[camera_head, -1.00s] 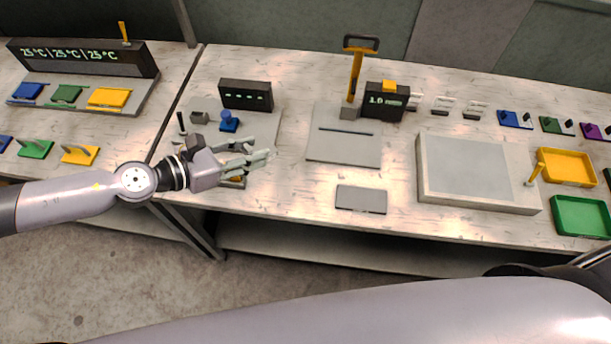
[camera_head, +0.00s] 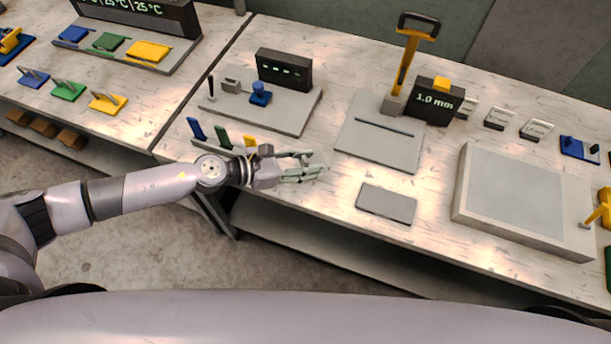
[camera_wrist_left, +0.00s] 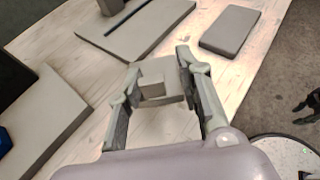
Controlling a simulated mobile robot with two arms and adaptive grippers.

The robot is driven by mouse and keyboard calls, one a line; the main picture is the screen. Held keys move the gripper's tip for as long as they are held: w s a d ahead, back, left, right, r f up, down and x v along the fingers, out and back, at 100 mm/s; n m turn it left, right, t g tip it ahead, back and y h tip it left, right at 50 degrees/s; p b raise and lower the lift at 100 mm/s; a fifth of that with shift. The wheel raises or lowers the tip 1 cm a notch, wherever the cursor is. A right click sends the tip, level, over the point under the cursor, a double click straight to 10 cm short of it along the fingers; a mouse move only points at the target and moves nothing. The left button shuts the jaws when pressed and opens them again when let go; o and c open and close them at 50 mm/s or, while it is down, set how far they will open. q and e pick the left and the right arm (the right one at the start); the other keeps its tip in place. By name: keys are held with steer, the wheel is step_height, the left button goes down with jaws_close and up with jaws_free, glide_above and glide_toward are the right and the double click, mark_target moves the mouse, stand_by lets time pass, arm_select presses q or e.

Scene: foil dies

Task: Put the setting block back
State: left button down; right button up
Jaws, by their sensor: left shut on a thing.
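My left gripper (camera_head: 318,165) is over the front part of the bench, just left of the grey plate with a dark slot (camera_head: 375,140). In the left wrist view its fingers (camera_wrist_left: 158,92) are closed on a pale grey block (camera_wrist_left: 152,84) with a smaller raised part. This block shows only faintly between the fingertips in the head view. Similar pale labelled blocks (camera_head: 500,118) stand in a row right of the black 1.0 mm display (camera_head: 434,102).
A yellow-handled lever (camera_head: 405,68) rises behind the slotted plate. A flat grey pad (camera_head: 386,204) lies near the front edge and a large grey box (camera_head: 470,205) to its right. Blue, green and yellow upright pieces (camera_head: 222,138) stand left of my gripper.

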arm_select(q)
steer(key=shift+f, duration=0.25)
step_height(320, 180, down, 3)
steer(key=shift+s+a+f+b, duration=0.1)
steer(key=shift+f+b, duration=0.1)
steer(key=shift+b, duration=0.55)
steer(key=shift+f, duration=0.45)
steer(key=c, duration=1.5)
jaws_free()
steer(key=o, duration=0.4)
arm_select(e)
step_height(320, 180, down, 2)
steer(key=shift+f, duration=0.1)
